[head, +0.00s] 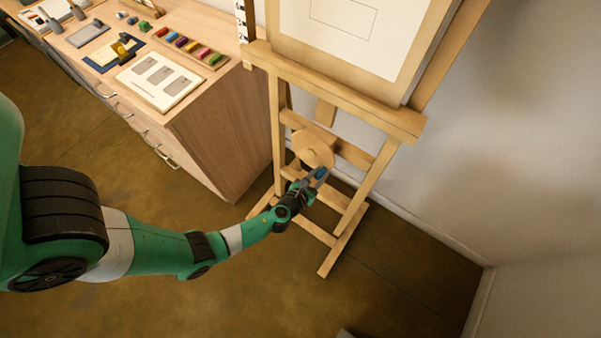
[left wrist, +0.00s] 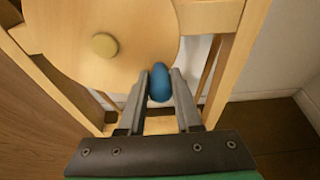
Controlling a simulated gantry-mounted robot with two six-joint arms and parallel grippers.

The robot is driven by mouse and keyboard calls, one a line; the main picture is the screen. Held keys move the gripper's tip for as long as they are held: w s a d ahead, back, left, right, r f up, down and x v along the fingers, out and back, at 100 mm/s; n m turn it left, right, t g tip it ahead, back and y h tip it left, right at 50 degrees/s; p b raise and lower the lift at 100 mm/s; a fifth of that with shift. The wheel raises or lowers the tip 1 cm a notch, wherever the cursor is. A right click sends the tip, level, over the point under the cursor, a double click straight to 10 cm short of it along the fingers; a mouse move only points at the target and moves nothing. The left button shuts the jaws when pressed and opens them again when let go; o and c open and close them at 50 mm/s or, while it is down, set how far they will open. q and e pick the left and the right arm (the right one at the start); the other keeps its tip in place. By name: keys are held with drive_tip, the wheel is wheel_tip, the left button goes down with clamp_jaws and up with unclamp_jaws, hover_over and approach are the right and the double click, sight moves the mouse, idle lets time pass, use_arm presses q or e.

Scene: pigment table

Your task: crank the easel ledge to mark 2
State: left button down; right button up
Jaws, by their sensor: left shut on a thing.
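The wooden easel (head: 377,185) stands against the wall, right of the cabinet. Its ledge (head: 340,92) is a wooden bar under a framed white sheet (head: 345,28). A numbered scale (head: 241,22) stands at the ledge's left end. The round crank disc (head: 313,149) is on the easel's lower frame, and in the left wrist view the disc (left wrist: 70,45) has a yellowish centre hub (left wrist: 104,45). My left gripper (head: 315,180) is shut on the blue crank knob (left wrist: 160,83), at the disc's lower edge. The knob (head: 321,173) also shows in the head view. My right gripper is out of view.
A wooden cabinet (head: 225,130) with drawers is left of the easel. On it are a white board (head: 160,80), a row of coloured pigment blocks (head: 190,46) and other tools.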

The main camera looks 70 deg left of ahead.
sight(331, 161)
use_arm(q)
drive_tip(key=r, duration=0.1)
drive_tip(key=r+p, duration=0.1)
drive_tip(key=w+d+r, duration=0.1)
drive_tip(key=shift+r+p, duration=0.1)
drive_tip(key=shift+p, duration=0.3)
wheel_tip(331, 161, up, 3)
drive_tip(key=p, duration=0.2)
drive_tip(key=shift+w+a+p, duration=0.1)
drive_tip(key=shift+a+p, duration=0.05)
drive_tip(key=shift+p, duration=0.15)
drive_tip(key=shift+f, duration=0.25)
drive_tip(key=shift+c, duration=2)
unclamp_jaws()
drive_tip(key=shift+w+f, duration=0.1)
